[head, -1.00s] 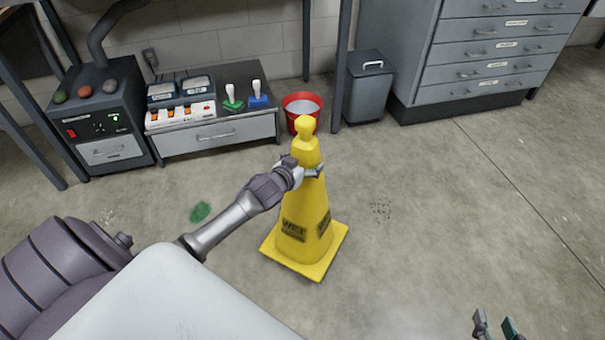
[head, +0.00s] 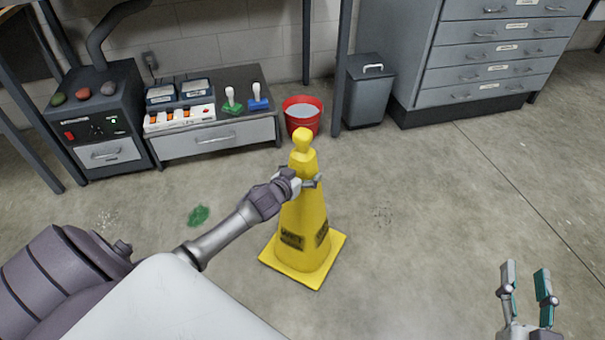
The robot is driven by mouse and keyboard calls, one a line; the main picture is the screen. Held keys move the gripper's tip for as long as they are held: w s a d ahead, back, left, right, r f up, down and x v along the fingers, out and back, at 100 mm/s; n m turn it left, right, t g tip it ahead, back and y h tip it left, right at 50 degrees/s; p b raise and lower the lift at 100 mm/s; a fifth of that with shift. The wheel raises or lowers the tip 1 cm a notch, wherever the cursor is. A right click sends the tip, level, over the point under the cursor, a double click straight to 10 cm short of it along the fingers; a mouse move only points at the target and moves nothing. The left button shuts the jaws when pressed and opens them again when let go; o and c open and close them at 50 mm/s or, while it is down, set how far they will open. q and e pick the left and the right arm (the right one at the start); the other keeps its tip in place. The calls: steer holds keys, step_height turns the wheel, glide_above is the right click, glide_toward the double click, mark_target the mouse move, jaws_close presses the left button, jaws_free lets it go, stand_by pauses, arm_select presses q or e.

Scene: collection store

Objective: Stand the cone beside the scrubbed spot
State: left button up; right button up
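The yellow cone (head: 303,225) stands upright in the middle of the head view, its square base at or very near the floor; I cannot tell if it touches. My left gripper (head: 312,183) is shut on the cone's upper part, below the knob. On the floor, a green spot (head: 198,215) lies left of the cone, a faint speckled patch (head: 382,214) lies right of it, and a pale speckled patch (head: 107,219) is far left. I cannot tell which one is the scrubbed spot. My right gripper (head: 527,272) is open and empty at the lower right.
A red bucket (head: 302,117) and a grey bin (head: 370,92) stand behind the cone. A low cabinet (head: 218,141) with brushes and a control box (head: 105,120) is at the back left. Grey drawers (head: 490,60) stand back right. The floor right of the cone is clear.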

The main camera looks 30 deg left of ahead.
arm_select(q)
steer(key=shift+w+r, duration=0.1)
steer(key=shift+r, duration=0.1)
steer(key=o, duration=1.6)
steer(key=shift+f, duration=0.15)
steer(key=shift+c, duration=0.2)
